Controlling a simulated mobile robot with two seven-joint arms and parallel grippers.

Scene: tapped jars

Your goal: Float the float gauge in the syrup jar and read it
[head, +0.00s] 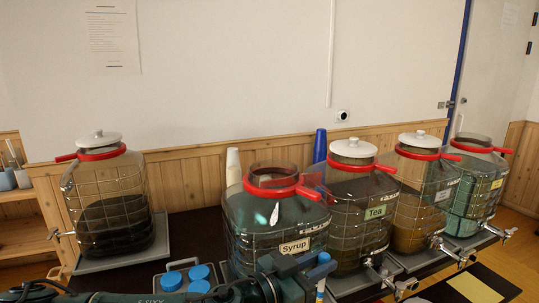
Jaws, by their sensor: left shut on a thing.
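The syrup jar (262,224) is a clear, wire-ribbed jar with a "Syrup" label and teal liquid, in the middle of the head view. A red ring with a handle (285,188) circles its neck, and no white lid sits on it. A small white shape (275,214) shows at the jar's front; I cannot tell what it is. My left gripper (319,270) is low in front of the jar, at its lower right. It is shut on a slim thing with a pale blue-white end (321,289), likely the float gauge, mostly hidden. My right gripper is not in view.
The tea jar (358,235) and two more tapped jars (411,220) (475,205) stand close on the right. A dark-filled jar (110,215) stands left. Blue-capped containers (199,272) sit in a grey tray. White cups (233,163) and blue cups (320,144) stand behind.

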